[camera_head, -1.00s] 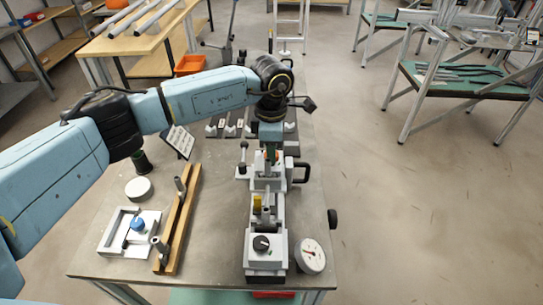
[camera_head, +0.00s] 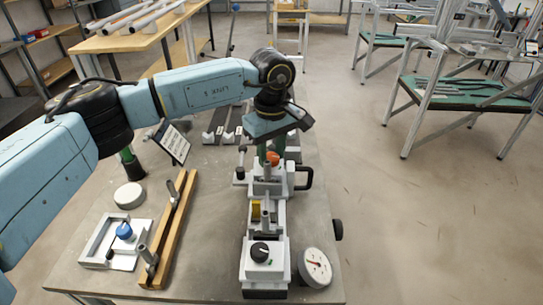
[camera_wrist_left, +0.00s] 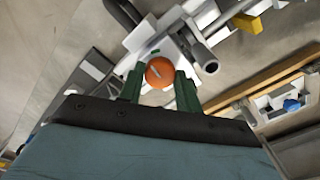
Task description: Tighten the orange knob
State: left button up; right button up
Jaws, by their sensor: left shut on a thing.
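The orange knob (camera_wrist_left: 159,72) shows in the left wrist view between the two green fingers of my left gripper (camera_wrist_left: 160,88). It has a pale slot-like mark on its face. In the head view the orange knob (camera_head: 272,158) sits on the grey-and-white jig (camera_head: 266,218), just below my left gripper (camera_head: 268,154). My left gripper points down and is shut on the knob; its fingers are partly hidden by the wrist in the head view. My right gripper is not in view.
A round dial gauge (camera_head: 315,267) stands right of the jig's near end. A black handle (camera_head: 303,178) sticks out on its right. Wooden rails (camera_head: 168,230) and a white frame with a blue knob (camera_head: 124,231) lie at left. A tilted sign (camera_head: 172,143) stands behind them.

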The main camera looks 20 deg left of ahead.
aim_at(272, 156)
pick_arm(q)
jog(key=shift+m+b, duration=0.3)
jog(key=shift+m, duration=0.6)
jog(key=shift+r, duration=0.1)
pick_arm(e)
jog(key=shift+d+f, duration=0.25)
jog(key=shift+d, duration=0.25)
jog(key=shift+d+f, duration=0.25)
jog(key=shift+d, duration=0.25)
pick_arm(q)
jog(key=shift+m, duration=0.4)
jog(key=o, duration=1)
notch_tip(272, 156, up, 13)
jog(key=shift+r, duration=0.15)
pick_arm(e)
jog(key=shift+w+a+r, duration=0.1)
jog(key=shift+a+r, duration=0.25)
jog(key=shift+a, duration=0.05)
pick_arm(q)
jog(key=shift+r+p, duration=0.1)
jog(key=shift+p, duration=0.25)
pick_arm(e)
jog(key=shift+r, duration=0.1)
